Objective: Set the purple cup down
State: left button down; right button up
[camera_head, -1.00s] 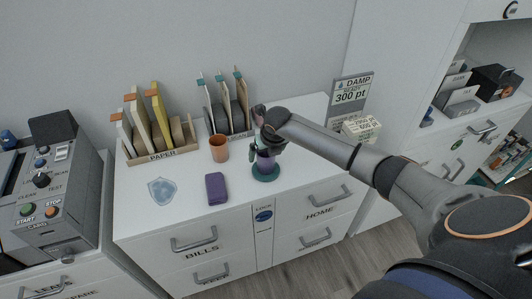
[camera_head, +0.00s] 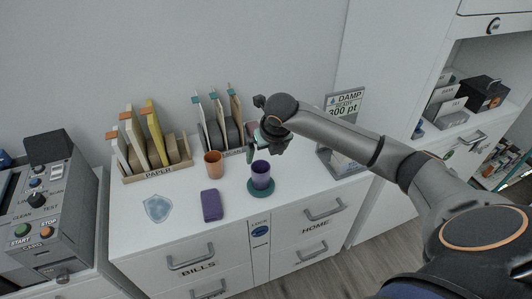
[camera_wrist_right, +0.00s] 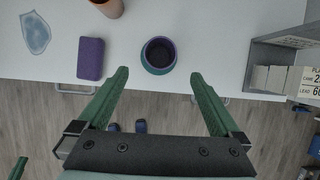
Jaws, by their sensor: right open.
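The purple cup (camera_head: 261,173) stands upright on a round teal coaster (camera_head: 262,194) on the white desk top. In the right wrist view the cup (camera_wrist_right: 159,54) is seen from above, its dark inside facing up, with the teal coaster (camera_wrist_right: 147,66) around its base. My right gripper (camera_head: 252,157) is open and empty, above and slightly behind the cup in the head view. In the right wrist view its two green fingers (camera_wrist_right: 160,88) are spread wide, with the cup beyond their tips and apart from them.
An orange cup (camera_head: 214,164) stands left of the purple one. A purple box-like item (camera_head: 211,205) and a blue shield-shaped piece (camera_head: 158,208) lie further left. File holders (camera_head: 158,170) stand behind, and a sign (camera_head: 343,106) stands at the right.

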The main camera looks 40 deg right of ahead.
jog(key=s+a+f+m+t+y, duration=0.1)
jog(key=s+a+f+m+y, duration=0.1)
jog(key=s+a+f+m, duration=0.4)
jog(key=s+a+f+m+t+y, duration=0.1)
jog(key=s+a+f+m+y, duration=0.15)
jog(key=a+f+m, duration=0.65)
jog(key=s+a+f+m+t+h, duration=0.1)
jog(key=s+f+m+t, duration=0.2)
jog(key=s+m, duration=1.1)
jog(key=shift+s+a+f+m, duration=0.25)
jog(key=shift+f+m, duration=0.65)
jog(key=shift+m, duration=0.3)
